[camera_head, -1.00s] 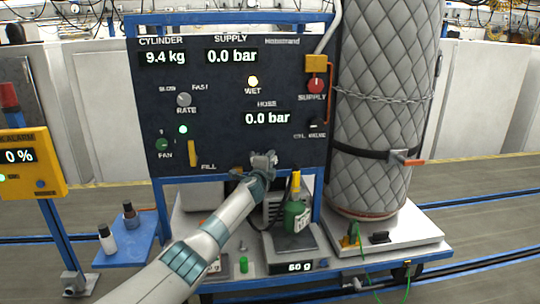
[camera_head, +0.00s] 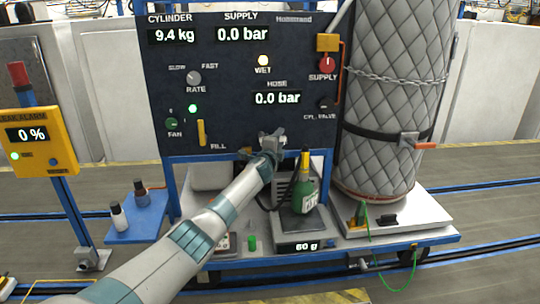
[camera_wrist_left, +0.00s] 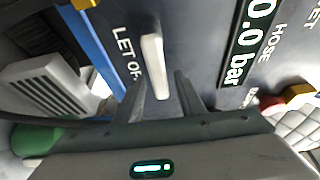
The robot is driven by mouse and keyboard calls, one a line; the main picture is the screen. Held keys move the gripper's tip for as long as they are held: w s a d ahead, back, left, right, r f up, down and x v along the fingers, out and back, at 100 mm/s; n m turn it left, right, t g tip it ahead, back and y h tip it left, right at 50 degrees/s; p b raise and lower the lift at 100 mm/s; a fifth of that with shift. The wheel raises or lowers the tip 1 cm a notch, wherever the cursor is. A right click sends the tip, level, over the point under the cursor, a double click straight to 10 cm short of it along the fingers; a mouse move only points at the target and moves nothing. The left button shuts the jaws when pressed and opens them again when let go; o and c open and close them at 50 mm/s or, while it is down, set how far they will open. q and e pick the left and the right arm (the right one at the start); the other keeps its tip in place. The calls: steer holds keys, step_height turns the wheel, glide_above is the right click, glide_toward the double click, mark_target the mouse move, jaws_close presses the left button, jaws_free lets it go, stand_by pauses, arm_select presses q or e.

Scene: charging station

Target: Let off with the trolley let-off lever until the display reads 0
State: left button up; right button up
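The let-off lever (camera_wrist_left: 155,65) is a pale bar on the dark panel beside its LET OFF label in the left wrist view. My left gripper (camera_head: 272,143) is at the panel's lower edge in the head view and covers most of the lever there. In the wrist view its two dark fingers (camera_wrist_left: 163,88) are apart, with the lever's lower end between them. I cannot tell whether either finger touches it. The hose display (camera_head: 277,98) reads 0.0 bar, as does the supply display (camera_head: 242,34). The scale display (camera_head: 299,246) on the trolley reads 60 g. My right gripper is out of view.
A green bottle (camera_head: 306,195) stands on the scale, just right of my left forearm. The quilted grey cylinder (camera_head: 389,100) stands chained at the right. A yellow leak alarm (camera_head: 38,140) reading 0 % and a blue shelf (camera_head: 135,228) with two small bottles are at the left.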

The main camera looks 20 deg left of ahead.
arm_select(q)
steer(key=s+d+b, duration=0.2)
steer(key=s, duration=1.4)
steer(key=shift+s+d, duration=0.35)
steer(key=shift+s, duration=0.05)
